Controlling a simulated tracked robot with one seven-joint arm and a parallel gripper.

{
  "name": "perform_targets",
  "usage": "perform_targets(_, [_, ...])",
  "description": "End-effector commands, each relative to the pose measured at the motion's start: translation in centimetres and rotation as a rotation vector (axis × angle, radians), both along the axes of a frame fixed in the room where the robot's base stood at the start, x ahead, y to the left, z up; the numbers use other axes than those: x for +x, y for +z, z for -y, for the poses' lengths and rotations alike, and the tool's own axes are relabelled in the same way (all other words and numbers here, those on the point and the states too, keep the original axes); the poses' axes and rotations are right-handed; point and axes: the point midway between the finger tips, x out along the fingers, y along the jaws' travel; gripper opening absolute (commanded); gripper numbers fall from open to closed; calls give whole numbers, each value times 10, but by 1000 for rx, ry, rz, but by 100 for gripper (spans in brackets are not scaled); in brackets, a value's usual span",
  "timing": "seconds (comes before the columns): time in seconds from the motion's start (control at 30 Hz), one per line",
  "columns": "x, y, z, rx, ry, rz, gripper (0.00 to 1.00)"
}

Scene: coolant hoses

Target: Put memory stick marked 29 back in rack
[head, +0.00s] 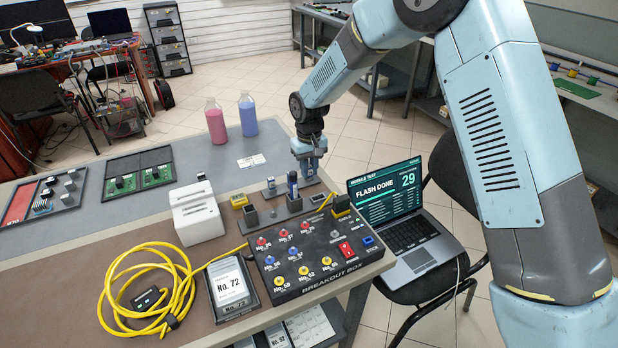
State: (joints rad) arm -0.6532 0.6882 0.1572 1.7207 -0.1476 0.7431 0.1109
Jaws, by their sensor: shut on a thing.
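My gripper (309,168) points down above the far edge of the breakout box's area. It is shut on a small stick, mostly hidden between the fingers; no number can be read on it. A dark upright stick with a light top (292,184) stands in a small dark holder (294,205) just in front and left of my gripper. I cannot tell which of these is the rack. The laptop screen (384,193) reads "FLASH DONE" and 29.
The breakout box (318,254) with coloured knobs fills the bench's front right. Pink (215,122) and blue (248,114) bottles stand behind. Grey mat at back left is partly clear.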

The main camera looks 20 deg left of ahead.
Motion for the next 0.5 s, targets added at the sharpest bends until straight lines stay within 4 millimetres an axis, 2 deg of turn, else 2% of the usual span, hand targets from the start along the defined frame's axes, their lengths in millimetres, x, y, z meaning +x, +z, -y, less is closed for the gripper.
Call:
perform_targets(0.47, [0,-2,0,0,0,0,0])
perform_targets(0.5, [0,-2,0,0,0,0,24])
